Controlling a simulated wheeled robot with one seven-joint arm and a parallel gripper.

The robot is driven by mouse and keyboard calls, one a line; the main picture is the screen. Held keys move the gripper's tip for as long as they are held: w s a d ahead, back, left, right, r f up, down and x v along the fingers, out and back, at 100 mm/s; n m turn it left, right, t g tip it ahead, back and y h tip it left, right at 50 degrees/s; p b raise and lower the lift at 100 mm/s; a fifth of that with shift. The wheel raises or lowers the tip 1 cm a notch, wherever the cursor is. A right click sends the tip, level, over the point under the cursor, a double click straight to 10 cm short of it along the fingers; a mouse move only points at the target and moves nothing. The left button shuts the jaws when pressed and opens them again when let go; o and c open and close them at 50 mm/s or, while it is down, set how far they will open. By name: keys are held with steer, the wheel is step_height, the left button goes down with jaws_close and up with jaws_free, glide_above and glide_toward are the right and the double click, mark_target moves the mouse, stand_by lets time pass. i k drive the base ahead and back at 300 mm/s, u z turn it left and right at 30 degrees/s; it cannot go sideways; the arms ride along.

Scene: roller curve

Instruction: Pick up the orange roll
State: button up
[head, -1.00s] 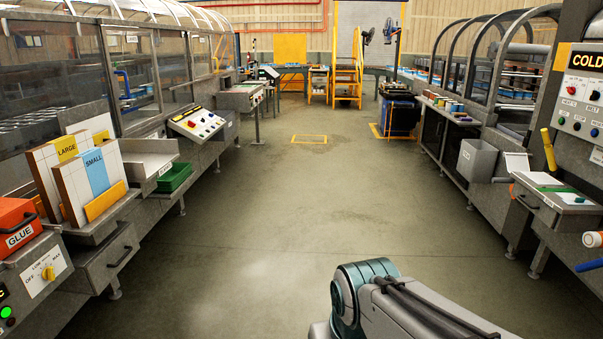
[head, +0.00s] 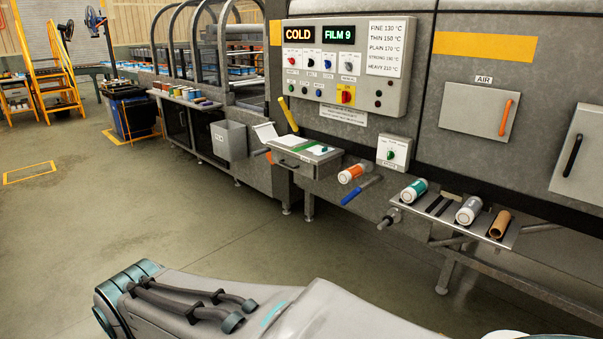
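The orange roll (head: 352,173) sits on the machine front in the head view, to the right of the small drawer shelf and below the grey box with a green knob. Its white end faces left and toward me, and a short rod or support shows at its right end. My arm crosses the bottom of the picture, well in front of the machine. My gripper is outside the picture, so its state does not show.
A blue handle (head: 360,190) juts out just below the orange roll. A metal shelf (head: 452,232) to the right holds a teal roll (head: 413,191), a grey roll (head: 469,210) and a brown roll (head: 500,224). A control panel (head: 346,66) is above.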

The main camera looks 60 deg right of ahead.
mark_target(348, 175)
steer(key=z, duration=1.9)
steer(key=i, duration=3.45)
steer(key=z, duration=0.3)
